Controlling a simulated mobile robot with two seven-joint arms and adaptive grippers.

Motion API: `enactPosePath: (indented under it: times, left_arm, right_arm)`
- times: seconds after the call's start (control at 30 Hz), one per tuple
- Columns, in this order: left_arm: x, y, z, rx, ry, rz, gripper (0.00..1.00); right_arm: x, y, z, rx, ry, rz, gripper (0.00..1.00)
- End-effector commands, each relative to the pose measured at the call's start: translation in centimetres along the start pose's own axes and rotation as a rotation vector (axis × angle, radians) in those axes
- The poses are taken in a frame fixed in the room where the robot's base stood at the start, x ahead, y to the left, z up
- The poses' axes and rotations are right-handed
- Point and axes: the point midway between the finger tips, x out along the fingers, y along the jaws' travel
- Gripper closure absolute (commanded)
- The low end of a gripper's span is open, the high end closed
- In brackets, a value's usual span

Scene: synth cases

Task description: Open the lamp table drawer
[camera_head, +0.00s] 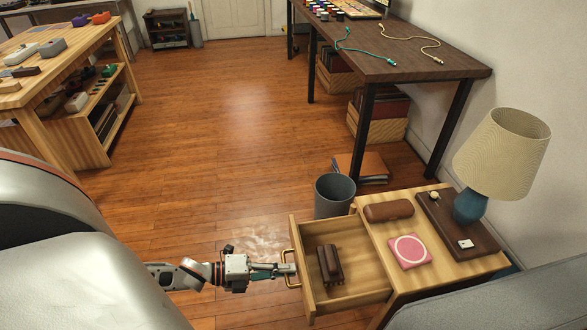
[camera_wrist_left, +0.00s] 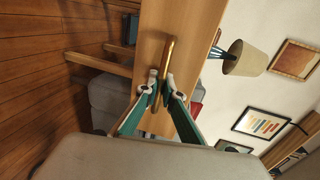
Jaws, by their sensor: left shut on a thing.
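The lamp table (camera_head: 430,266) is light wood and stands at the lower right in the head view. Its drawer (camera_head: 358,262) is pulled out toward the left, with its inside showing. A dark brown object (camera_head: 330,264) lies in the drawer. The brass handle (camera_head: 290,258) is on the drawer front, and it also shows in the wrist view (camera_wrist_left: 168,56). My left gripper (camera_head: 290,269) is at the handle, its fingertips (camera_wrist_left: 162,90) closed around the bar. The exact contact is small in the head view. My right gripper is not in view.
On the tabletop are a lamp (camera_head: 503,152), a brown case (camera_head: 389,211), a pink pad (camera_head: 410,250) and a dark tray (camera_head: 451,214). A grey bin (camera_head: 334,196) stands behind the drawer. A dark desk (camera_head: 400,52) is farther back. The floor left of the drawer is clear.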

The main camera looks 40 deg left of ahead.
Motion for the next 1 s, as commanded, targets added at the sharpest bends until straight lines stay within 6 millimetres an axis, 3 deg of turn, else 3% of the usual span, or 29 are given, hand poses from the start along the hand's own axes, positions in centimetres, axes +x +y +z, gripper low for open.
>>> enactPosePath:
  times: [0.33, 0.37, 0.73, 0.87, 1.0]
  left_arm:
    - [-0.1, 0.0, -0.1, 0.000, 0.001, -0.001, 1.00]
    - [-0.1, 0.0, -0.1, 0.000, 0.001, -0.001, 0.86]
    - [-0.3, 0.1, 0.0, 0.000, 0.000, 0.001, 0.86]
    - [-1.5, 0.2, 0.0, -0.001, 0.000, 0.004, 0.86]
    - [-4.0, 0.2, -0.1, -0.002, 0.000, 0.005, 0.86]
  right_arm:
    - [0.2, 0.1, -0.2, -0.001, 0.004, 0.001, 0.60]
    - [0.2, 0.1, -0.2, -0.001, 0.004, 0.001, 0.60]
    - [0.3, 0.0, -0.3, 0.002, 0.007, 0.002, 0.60]
    - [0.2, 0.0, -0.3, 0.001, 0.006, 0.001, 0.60]
    - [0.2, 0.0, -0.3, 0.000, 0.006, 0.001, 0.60]
